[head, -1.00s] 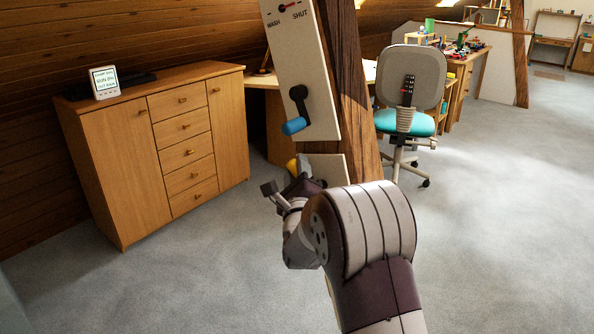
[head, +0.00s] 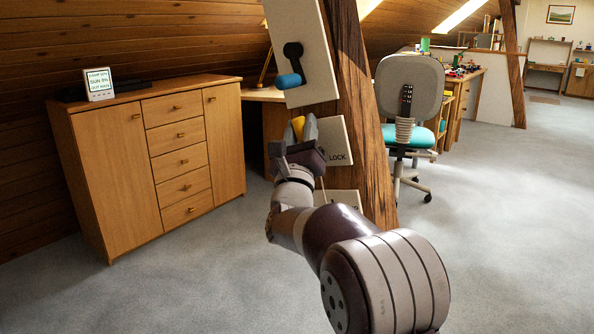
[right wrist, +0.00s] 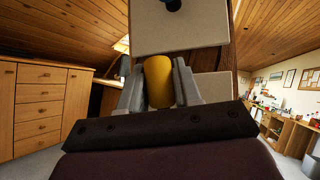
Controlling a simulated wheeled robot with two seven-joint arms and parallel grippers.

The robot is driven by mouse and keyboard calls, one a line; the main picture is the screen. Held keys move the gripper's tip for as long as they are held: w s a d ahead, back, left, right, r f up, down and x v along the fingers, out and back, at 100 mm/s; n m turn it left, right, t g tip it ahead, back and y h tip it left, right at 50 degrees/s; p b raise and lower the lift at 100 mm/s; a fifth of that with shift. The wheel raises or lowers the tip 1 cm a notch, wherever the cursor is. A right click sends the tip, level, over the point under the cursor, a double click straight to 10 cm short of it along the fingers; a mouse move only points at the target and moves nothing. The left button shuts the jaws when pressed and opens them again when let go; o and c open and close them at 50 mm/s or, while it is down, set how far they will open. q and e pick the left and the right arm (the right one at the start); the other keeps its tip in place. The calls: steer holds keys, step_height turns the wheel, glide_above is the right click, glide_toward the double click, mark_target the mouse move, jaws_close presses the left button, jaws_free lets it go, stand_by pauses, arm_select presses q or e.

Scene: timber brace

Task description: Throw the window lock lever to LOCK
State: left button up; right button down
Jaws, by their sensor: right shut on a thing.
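The window lock's yellow lever handle (head: 298,127) stands in front of a pale plate (head: 333,143) on the timber post. The word LOCK shows on the plate's right side; its other markings are hidden behind my right gripper (head: 299,131). That gripper is shut on the yellow handle. In the right wrist view the yellow handle (right wrist: 158,80) sits upright between the two grey fingers of my right gripper (right wrist: 159,85). The lever's base is hidden by the gripper. My left gripper is not in view.
Just above is another pale plate (head: 301,35) with a blue-handled lever (head: 289,80), close to my fingers. A further plate (head: 343,198) is below. The timber post (head: 362,120) stands behind, an office chair (head: 411,100) to its right, a wooden cabinet (head: 150,165) at left.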

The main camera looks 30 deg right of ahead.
steer(key=s+m+g+h+b, duration=0.1)
steer(key=m+g+h+b, duration=0.1)
steer(key=m+h+b, duration=0.1)
steer(key=s+d+m+g+h+b, duration=0.1)
steer(key=m+g+h+b, duration=0.1)
steer(key=m+b, duration=0.3)
steer(key=s+m+g+h+b, duration=0.1)
steer(key=m+g+h+b, duration=0.1)
steer(key=m+h+b, duration=0.1)
steer(key=shift+d+f+m+g+h+b, duration=0.2)
steer(key=shift+m+g+h+b, duration=0.1)
steer(key=shift+m+b, duration=0.6)
steer(key=shift+s+d+r+m+g+h+b, duration=0.1)
steer(key=shift+s+m+g+h+b, duration=0.1)
steer(key=shift+m+g+h+b, duration=0.5)
steer(key=shift+s+r+m+g+h+b, duration=0.15)
steer(key=shift+m+g+b, duration=0.25)
steer(key=shift+m+g, duration=0.65)
steer(key=shift+m, duration=0.25)
steer(key=c, duration=1.1)
jaws_free()
steer(key=shift+c, duration=0.2)
steer(key=v, duration=1.2)
steer(key=shift+s+a+f+p, duration=0.15)
steer(key=shift+a+f+p, duration=0.1)
steer(key=shift+p, duration=0.2)
